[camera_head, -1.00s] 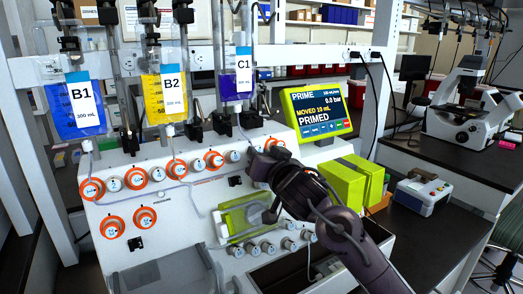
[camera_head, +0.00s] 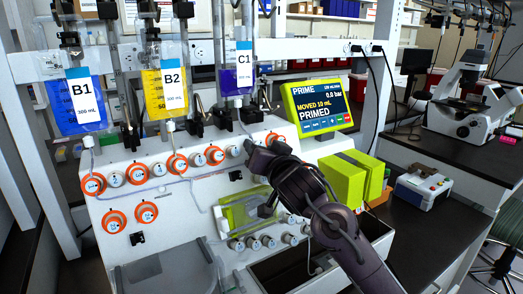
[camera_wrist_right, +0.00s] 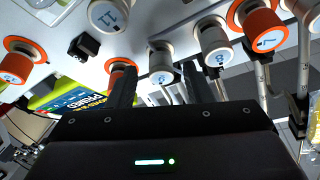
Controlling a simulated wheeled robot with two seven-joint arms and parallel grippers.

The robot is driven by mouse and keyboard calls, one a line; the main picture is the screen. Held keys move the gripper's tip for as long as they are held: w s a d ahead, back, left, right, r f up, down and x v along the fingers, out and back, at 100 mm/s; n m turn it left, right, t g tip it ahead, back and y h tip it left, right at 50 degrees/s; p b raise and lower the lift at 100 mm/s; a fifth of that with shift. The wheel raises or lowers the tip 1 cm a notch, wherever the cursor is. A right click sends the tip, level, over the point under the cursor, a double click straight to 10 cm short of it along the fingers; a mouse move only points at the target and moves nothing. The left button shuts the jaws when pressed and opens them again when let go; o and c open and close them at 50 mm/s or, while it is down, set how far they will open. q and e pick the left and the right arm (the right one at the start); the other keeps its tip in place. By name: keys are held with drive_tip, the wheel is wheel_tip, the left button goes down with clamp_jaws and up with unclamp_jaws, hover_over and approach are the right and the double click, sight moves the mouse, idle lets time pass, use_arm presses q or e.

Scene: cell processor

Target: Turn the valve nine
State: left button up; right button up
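My right gripper (camera_head: 254,150) comes in from the lower right and reaches the upper row of valves on the white machine. In the right wrist view its two dark fingers (camera_wrist_right: 164,88) stand apart. A white-grey valve knob (camera_wrist_right: 160,64) shows between and just beyond the fingertips; its number is not clear, but its place beside the knob marked 8 (camera_wrist_right: 214,50) fits valve nine. Contact cannot be told. In the head view this knob is hidden by the gripper. My left gripper is not in view.
Close by are an orange-ringed valve marked 7 (camera_wrist_right: 264,36), a knob marked 11 (camera_wrist_right: 107,14) and an orange-ringed valve (camera_wrist_right: 120,67) partly behind a finger. A screen (camera_head: 318,107) reading PRIMED and bags B1 (camera_head: 82,105), B2 (camera_head: 172,95), C1 (camera_head: 243,75) stand above.

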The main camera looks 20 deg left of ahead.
drive_tip(key=b+v, duration=0.1)
drive_tip(key=v, duration=0.6)
drive_tip(key=shift+s+d+b, duration=0.25)
drive_tip(key=shift+s+b, duration=0.05)
drive_tip(key=shift+s, duration=0.05)
